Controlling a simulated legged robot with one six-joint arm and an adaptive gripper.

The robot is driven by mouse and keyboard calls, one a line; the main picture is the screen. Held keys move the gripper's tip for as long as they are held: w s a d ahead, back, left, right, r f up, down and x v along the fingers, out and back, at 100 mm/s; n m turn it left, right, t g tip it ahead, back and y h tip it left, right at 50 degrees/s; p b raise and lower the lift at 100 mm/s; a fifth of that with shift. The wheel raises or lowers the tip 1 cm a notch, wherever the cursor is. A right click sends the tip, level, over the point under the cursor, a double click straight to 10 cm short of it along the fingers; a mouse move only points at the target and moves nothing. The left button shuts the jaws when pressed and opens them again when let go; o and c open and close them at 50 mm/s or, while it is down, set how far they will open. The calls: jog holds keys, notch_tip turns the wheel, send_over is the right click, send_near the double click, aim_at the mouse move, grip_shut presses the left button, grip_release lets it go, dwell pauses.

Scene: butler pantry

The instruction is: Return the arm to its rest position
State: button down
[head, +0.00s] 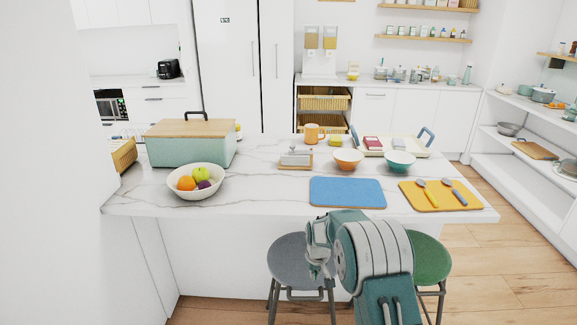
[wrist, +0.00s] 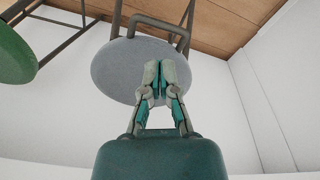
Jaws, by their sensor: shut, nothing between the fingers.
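My arm shows at the lower middle of the head view, folded in front of the island counter. My gripper (head: 318,272) hangs below the counter's front edge, in front of the grey stool (head: 287,250). In the wrist view my gripper (wrist: 160,68) has its two fingertips together, with nothing between them. The grey stool's round seat (wrist: 115,70) lies behind the fingertips in that view. In the head view part of the arm hides the gap between the two stools.
The island counter (head: 260,201) holds a blue mat (head: 347,192), a yellow board (head: 440,196) with utensils, a fruit bowl (head: 196,181) and a green bread box (head: 190,143). A green stool (head: 430,257) stands right of my arm. Open wooden floor (head: 480,270) lies farther right.

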jog(key=s+d+r+m+t, duration=0.1)
jog(key=s+d+r, duration=0.1)
jog(key=s+r, duration=0.5)
jog(key=s+d+r, duration=0.1)
jog(key=s+r, duration=0.3)
jog(key=r, duration=0.6)
jog(key=s+d+r+m+t, duration=0.1)
jog(key=s+d+r, duration=0.1)
jog(key=s+r, duration=0.5)
jog(key=s+d+r+m+t, duration=0.1)
jog(key=s+r, duration=0.1)
jog(key=s, duration=0.8)
jog(key=s+d+r+m+t, duration=0.1)
jog(key=s+r, duration=0.2)
jog(key=s, duration=0.7)
jog(key=shift+s+r, duration=0.2)
jog(key=shift+s, duration=0.1)
